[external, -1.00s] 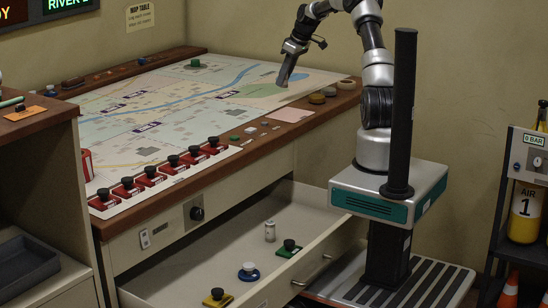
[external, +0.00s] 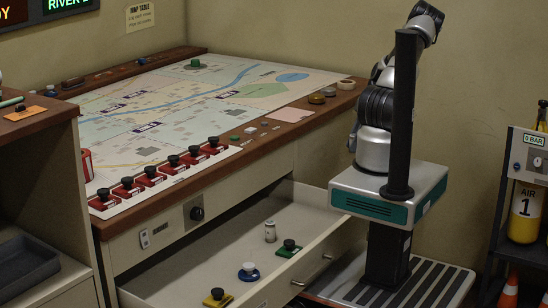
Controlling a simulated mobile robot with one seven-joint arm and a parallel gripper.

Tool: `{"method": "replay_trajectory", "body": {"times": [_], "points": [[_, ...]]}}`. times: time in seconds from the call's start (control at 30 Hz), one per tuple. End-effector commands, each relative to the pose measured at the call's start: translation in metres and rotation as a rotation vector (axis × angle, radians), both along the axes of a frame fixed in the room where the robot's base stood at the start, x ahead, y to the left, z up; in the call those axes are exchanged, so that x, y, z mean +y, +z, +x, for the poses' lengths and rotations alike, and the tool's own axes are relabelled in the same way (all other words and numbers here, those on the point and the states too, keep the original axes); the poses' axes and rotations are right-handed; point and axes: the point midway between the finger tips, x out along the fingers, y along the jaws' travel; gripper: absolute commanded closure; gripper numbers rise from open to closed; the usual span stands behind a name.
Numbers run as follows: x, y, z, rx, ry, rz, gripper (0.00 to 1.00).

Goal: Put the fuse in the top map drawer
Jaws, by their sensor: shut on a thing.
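A map drawer (external: 215,255) under the map table is pulled open. A small pale upright cylinder (external: 270,231) stands in it towards the back; I cannot tell whether this is the fuse.
The map table (external: 180,105) carries a row of red switches (external: 150,175) along its front edge, with small discs and a tape roll at the right. A shelf with a yellow air cylinder (external: 525,215) and an orange cone (external: 509,290) stand at the right.

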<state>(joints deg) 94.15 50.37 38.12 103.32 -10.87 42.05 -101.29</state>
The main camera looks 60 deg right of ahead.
Motion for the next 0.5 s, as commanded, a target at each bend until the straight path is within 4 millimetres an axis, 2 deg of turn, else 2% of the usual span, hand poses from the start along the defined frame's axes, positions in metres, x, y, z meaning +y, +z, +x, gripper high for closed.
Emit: {"method": "replay_trajectory", "body": {"times": [0.03, 0.17, 0.3, 0.5], "points": [[0.022, -0.007, 0.004, -0.001, 0.067, 0.005, 1.00], [0.074, -0.023, 0.019, 0.000, 0.239, 0.005, 1.00], [0.140, -0.039, 0.029, 0.000, 0.451, 0.005, 1.00], [0.239, -0.054, 0.022, -0.001, 0.780, 0.004, 1.00]]}}
